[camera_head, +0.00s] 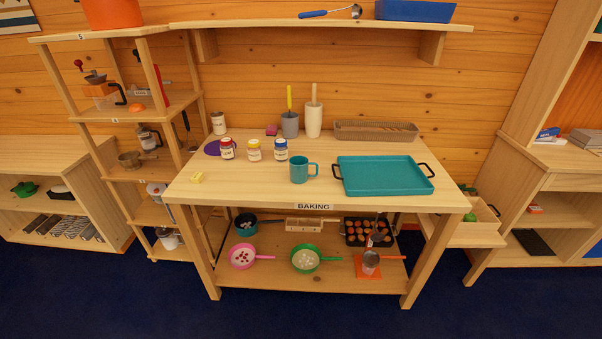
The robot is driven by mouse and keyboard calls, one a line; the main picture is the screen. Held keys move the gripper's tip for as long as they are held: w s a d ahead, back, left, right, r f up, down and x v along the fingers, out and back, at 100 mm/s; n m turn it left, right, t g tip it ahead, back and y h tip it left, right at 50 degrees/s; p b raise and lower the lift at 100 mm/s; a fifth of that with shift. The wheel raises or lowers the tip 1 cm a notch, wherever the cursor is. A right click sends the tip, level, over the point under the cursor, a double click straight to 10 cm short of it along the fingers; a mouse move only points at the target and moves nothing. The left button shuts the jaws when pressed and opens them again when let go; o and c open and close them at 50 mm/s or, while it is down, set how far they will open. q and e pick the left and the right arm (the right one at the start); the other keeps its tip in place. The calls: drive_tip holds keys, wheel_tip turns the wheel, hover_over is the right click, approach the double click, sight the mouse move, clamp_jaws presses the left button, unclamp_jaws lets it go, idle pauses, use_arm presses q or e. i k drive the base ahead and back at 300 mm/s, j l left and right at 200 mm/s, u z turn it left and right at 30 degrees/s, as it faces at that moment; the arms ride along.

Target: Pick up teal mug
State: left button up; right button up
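The teal mug (299,173) stands upright on the wooden table (235,188) marked BAKING, near the middle of its top. Its handle points to the right. It is just left of a teal tray (384,161) with dark handles, and a narrow gap seems to part them. Neither of my grippers shows in the head view.
A grey pot (290,126) and a wicker basket (375,131) stand at the back. The tabletop front left is mostly clear; a shelf (320,26) overhangs the back.

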sight(298, 164)
drive_tip(key=i+l+u, duration=0.6)
drive_tip(key=l, duration=0.3)
drive_tip(key=i+l+u, duration=0.4)
drive_tip(key=l, duration=0.35)
drive_tip(key=i+l+u, duration=0.2)
drive_tip(key=l, duration=0.2)
drive_tip(key=k+u, duration=0.25)
drive_tip(key=i+z, duration=0.25)
